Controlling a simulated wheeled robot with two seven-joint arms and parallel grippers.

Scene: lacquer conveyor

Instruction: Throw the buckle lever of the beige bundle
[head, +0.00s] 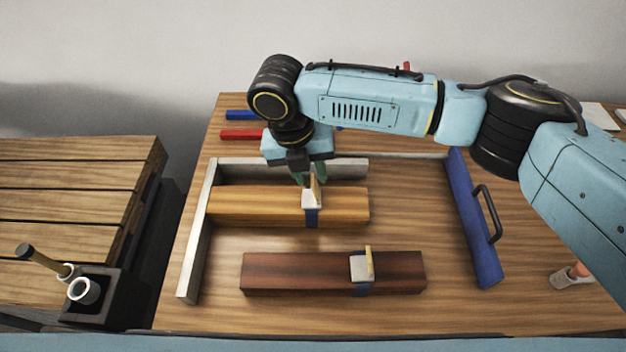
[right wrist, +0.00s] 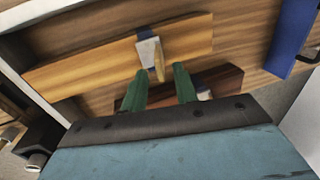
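The beige bundle (head: 255,206) is a light wood block lying inside the grey corner fence, with a blue strap (head: 312,218) around it. Its pale buckle (head: 311,198) has a light lever (head: 317,188) standing up. The bundle (right wrist: 110,62), buckle (right wrist: 148,52) and lever (right wrist: 157,66) also show in the right wrist view. My right gripper (head: 311,176) is just above and behind the buckle, fingers pointing down. In the right wrist view its two green fingers (right wrist: 162,76) are apart, the lever lying just beyond the gap between their tips. Contact cannot be told. My left gripper is not in view.
A dark brown bundle (head: 300,274) with its own buckle and raised lever lies in front. A grey fence (head: 194,245) runs along the left and back. A blue bar with a handle (head: 472,225) stands at right. A black holder (head: 110,292) and slatted surface (head: 70,190) are at left.

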